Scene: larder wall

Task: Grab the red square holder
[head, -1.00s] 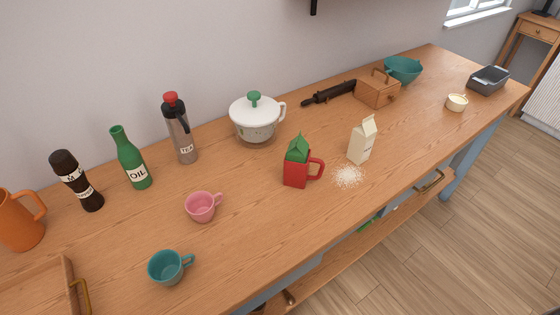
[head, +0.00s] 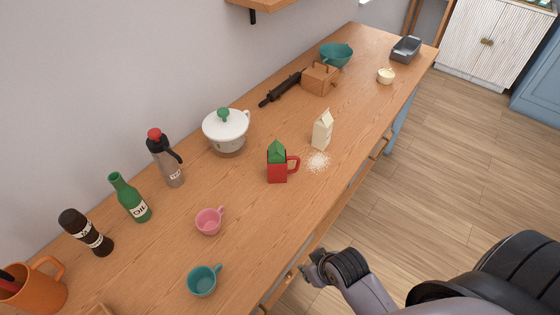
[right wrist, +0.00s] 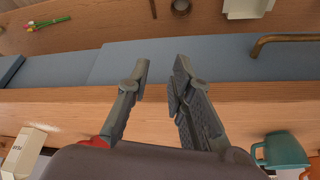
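The red square holder (head: 277,172) stands upright on the counter, with a green carton (head: 277,150) inside it and its handle to the right. In the right wrist view, a bit of red (right wrist: 95,142) beside my finger appears to be the holder, mostly hidden by my gripper. My right gripper (right wrist: 160,85) is open and empty, its fingers over the counter's front edge. In the head view my right arm reaches in from the lower right, and its gripper end (head: 312,270) is apart from the holder. My left gripper is not in view.
A pink cup (head: 209,221) and teal mug (head: 202,281) are nearer. Counter (head: 250,212) between holder and cups is clear.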

